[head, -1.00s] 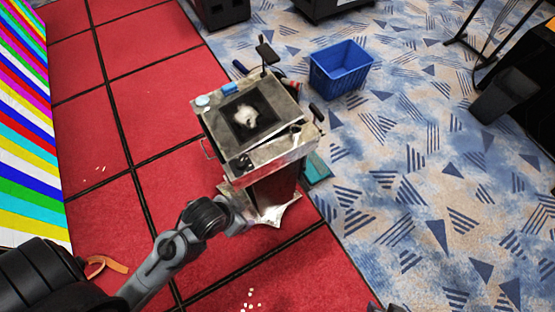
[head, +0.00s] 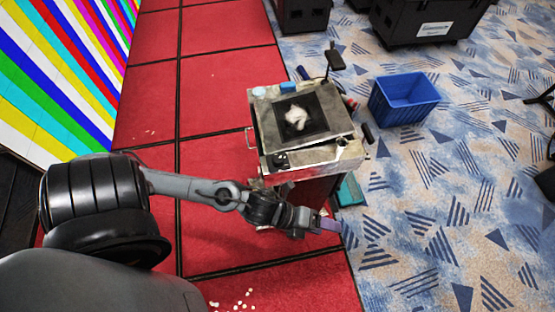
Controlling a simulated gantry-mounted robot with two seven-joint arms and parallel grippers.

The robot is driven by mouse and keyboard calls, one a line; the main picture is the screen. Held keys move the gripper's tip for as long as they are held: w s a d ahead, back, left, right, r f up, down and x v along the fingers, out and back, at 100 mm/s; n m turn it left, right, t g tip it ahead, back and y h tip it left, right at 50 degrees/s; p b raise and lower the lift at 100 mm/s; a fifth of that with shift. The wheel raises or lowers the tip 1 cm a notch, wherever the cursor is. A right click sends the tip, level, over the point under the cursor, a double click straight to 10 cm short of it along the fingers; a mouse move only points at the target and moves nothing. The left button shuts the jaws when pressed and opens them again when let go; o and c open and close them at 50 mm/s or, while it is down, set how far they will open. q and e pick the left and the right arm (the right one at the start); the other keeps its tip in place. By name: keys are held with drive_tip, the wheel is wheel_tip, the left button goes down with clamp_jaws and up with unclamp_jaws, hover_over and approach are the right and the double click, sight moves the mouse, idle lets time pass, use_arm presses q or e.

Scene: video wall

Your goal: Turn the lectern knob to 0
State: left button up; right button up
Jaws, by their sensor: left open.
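The lectern (head: 315,156) stands on the red floor, with a worn light metal top and a dark screen (head: 300,117) showing a white shape. A small dark knob-like part (head: 281,160) sits at the near left corner of its top; its setting is too small to read. My left gripper (head: 332,224) is open and empty, below and in front of the lectern top, pointing right. It looks apart from the knob and partly overlaps the view of the lectern's foot. My right gripper is not in view.
A blue crate (head: 405,112) stands on the patterned carpet right of the lectern. Black cases (head: 425,40) are at the back. A striped video wall (head: 60,75) is at the left. Small white bits (head: 240,300) lie on the red floor in front.

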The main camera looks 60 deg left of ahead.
use_arm(q)
drive_tip(key=s+a+f+m+g+h+b, duration=0.25)
drive_tip(key=a+f+m, duration=0.3)
drive_tip(key=m, duration=0.35)
drive_tip(key=m+g+y+b, duration=0.3)
drive_tip(key=m+y+b, duration=0.4)
approach(278, 159)
drive_tip(key=b+x, duration=0.2)
drive_tip(key=x, duration=0.5)
drive_tip(key=shift+f, duration=0.25)
drive_tip(key=shift+w+d+f+b, duration=0.1)
drive_tip(key=shift+w+f+b, duration=0.15)
drive_tip(key=shift+f+b, duration=0.45)
drive_tip(key=shift+r, duration=0.1)
drive_tip(key=shift+c, duration=0.2)
drive_tip(key=c, duration=1)
